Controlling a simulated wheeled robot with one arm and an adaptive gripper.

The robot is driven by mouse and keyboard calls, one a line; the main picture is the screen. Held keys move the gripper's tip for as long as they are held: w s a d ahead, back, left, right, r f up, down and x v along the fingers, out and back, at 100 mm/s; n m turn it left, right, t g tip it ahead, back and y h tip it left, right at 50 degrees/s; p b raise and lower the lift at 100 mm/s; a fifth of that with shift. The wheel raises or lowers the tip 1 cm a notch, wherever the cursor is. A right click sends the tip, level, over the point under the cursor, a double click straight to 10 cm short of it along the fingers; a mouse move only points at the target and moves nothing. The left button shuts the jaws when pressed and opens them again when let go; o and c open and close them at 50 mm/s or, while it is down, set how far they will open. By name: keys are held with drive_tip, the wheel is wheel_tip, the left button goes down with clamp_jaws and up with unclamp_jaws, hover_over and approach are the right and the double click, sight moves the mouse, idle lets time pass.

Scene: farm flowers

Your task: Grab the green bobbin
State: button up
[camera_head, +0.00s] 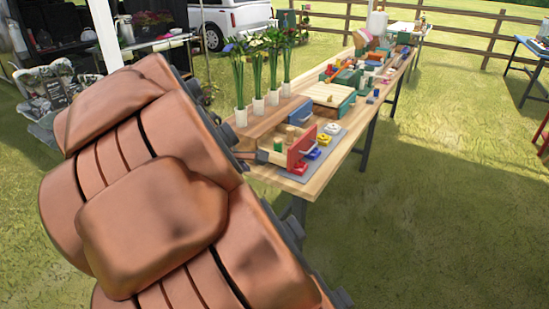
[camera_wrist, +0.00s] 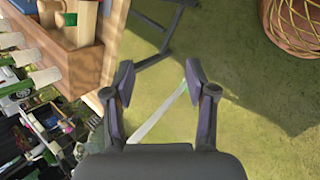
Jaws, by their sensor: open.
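In the head view a small green item (camera_head: 278,147), which looks like the green bobbin, sits in an open wooden box at the near end of the long table. A green piece (camera_wrist: 71,19) also shows in the wooden box at the upper left of the wrist view, beside pale wooden pieces. It is too small to be sure of its shape. My gripper (camera_wrist: 160,70) is open and empty in the wrist view, pointing past the table edge over grass, with the box off to its left.
The long wooden table (camera_head: 335,158) holds a box with a red front (camera_head: 301,146), flower vases (camera_head: 258,105), coloured blocks on a grey mat (camera_head: 318,155) and several boxes further back. A woven basket (camera_wrist: 292,22) stands on the grass at the upper right of the wrist view.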

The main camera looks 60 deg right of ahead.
drive_tip(key=w+d+f+n+h+b, duration=0.1)
drive_tip(key=w+d+n+h+b, duration=0.15)
drive_tip(key=d, duration=0.45)
drive_tip(key=w+d+f+n+h+b, duration=0.1)
drive_tip(key=w+d+n, duration=0.15)
drive_tip(key=d, duration=0.35)
drive_tip(key=n+h+b, duration=0.2)
drive_tip(key=n+b, duration=0.2)
drive_tip(key=n, duration=0.4)
approach(276, 145)
drive_tip(key=x, duration=0.4)
drive_tip(key=shift+b+x, duration=0.45)
drive_tip(key=shift+x, duration=3.3)
clamp_jaws()
